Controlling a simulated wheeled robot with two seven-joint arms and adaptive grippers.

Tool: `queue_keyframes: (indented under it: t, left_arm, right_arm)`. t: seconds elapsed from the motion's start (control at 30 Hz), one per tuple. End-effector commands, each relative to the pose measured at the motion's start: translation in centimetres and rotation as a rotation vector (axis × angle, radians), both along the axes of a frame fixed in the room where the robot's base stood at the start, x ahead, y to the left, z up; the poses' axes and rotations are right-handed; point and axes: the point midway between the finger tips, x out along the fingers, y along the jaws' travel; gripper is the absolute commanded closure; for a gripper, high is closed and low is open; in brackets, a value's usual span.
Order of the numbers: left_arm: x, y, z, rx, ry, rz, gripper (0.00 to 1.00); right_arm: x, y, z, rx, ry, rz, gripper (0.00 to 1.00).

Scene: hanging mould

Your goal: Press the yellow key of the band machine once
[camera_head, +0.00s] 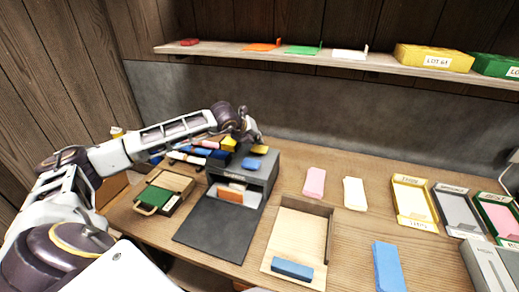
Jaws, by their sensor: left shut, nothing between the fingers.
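The band machine (272,176) is a dark grey box with an open front slot, standing left of centre on the wooden bench. Its top carries a yellow key (260,149) at the back and a blue key (250,163) nearer the front. My left gripper (257,138) is shut and empty, its tips at or just above the yellow key. I cannot tell whether they touch it. White and orange pieces (230,194) show in the slot. My right gripper is not in view.
A dark plate (215,228) lies before the machine. A wooden tray (298,225) holds a blue block (292,269). Left are a green-topped box (160,198) and several coloured sticks. Pink, cream and blue pieces and labelled trays (413,203) lie right. A shelf (330,58) runs above.

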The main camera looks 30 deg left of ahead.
Motion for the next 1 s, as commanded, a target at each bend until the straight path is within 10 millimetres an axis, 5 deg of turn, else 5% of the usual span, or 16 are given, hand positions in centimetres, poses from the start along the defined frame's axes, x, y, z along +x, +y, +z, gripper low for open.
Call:
queue_keyframes:
  t: [0.2,0.7,1.0]
  left_arm:
    - [0.0,0.0,0.0,0.000,0.000,0.000,1.00]
    - [0.0,0.0,0.0,0.000,0.000,0.000,1.00]
    - [0.0,0.0,-0.1,0.000,0.000,0.000,1.00]
  right_arm:
    - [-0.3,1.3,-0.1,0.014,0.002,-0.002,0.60]
    - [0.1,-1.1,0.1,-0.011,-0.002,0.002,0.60]
    - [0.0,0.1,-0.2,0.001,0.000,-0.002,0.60]
